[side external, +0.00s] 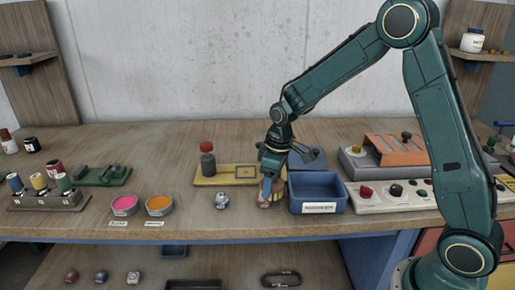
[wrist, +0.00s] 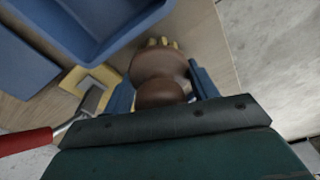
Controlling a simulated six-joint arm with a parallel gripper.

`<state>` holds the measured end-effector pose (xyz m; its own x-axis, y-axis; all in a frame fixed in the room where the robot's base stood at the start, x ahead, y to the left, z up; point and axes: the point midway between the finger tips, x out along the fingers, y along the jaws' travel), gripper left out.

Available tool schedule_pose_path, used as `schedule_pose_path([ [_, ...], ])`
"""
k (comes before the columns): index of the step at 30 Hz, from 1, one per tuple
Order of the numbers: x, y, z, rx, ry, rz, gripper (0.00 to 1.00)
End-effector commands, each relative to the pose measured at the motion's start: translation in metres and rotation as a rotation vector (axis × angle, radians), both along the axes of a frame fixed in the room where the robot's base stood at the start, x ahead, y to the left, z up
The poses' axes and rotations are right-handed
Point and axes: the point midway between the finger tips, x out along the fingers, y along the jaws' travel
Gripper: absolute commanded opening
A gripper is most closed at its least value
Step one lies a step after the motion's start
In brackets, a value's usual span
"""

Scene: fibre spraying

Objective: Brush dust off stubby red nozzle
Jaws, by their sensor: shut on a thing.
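My gripper (side external: 267,197) is low over the bench, left of the blue bin, with its fingers close to the tabletop. In the wrist view its blue fingers (wrist: 160,93) are shut on a brush (wrist: 158,65) with a rounded brown handle and pale yellow bristles. The bristles point away from the gripper; whether they touch the bench cannot be told. On the lower shelf lie a reddish-brown nozzle-like piece (side external: 72,276), a dark one (side external: 101,277) and a pale one (side external: 133,278). A small silver piece (side external: 221,200) sits on the bench.
A labelled blue bin (side external: 318,207) stands close right of my gripper. Pink (side external: 124,204) and orange (side external: 159,204) pots stand left.

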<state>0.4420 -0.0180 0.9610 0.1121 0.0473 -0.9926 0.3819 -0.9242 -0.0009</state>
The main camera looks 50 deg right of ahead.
Motion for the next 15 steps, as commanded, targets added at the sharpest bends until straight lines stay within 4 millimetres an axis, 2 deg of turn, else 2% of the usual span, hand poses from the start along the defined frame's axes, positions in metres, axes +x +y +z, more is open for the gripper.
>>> schedule_pose_path([
  [15, 0.019, 0.024, 0.0, 0.001, 0.002, 0.003, 0.4],
])
